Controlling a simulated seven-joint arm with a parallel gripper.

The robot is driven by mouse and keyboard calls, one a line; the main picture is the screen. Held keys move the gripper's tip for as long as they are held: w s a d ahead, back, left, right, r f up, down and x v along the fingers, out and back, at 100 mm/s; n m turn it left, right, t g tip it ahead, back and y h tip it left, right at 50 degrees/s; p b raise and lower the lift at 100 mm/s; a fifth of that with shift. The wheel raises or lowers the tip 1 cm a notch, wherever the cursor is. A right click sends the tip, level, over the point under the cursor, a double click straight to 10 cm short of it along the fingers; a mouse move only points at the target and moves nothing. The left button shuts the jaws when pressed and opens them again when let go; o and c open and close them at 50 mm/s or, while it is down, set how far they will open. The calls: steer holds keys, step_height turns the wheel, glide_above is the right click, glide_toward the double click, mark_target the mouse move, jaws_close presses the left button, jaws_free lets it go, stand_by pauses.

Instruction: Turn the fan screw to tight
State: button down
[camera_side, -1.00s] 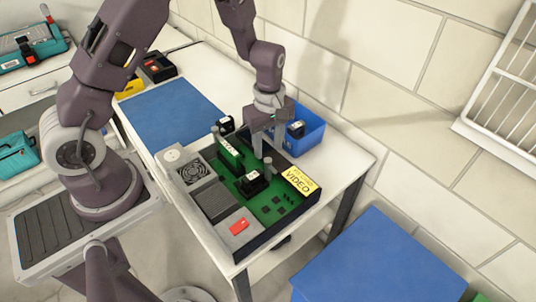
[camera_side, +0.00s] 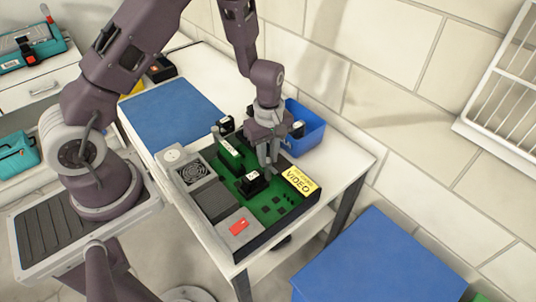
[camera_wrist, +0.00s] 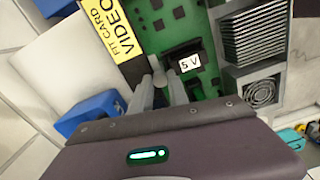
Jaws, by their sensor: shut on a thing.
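My gripper (camera_side: 269,168) points down over the right part of the green circuit board (camera_side: 270,206), beside a black block (camera_side: 251,186). In the wrist view my gripper (camera_wrist: 161,86) has its two fingers close together around a small grey round-headed screw (camera_wrist: 158,74). The fingers are shut on this screw, which stands next to the black block with the "5 V" label (camera_wrist: 190,63). In the side view the fingers hide most of the screw. I cannot tell how tight it is. A grey fan (camera_side: 191,173) sits at the case's left corner.
A yellow "VIDEO" card (camera_side: 300,180) lies on the right edge of the case. A blue mat (camera_side: 172,112) lies on the table at the left.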

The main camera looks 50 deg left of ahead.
steer(key=shift+m, duration=0.3)
steer(key=m, duration=1.2)
steer(key=shift+m, duration=2.5)
steer(key=c, duration=1.3)
jaws_free()
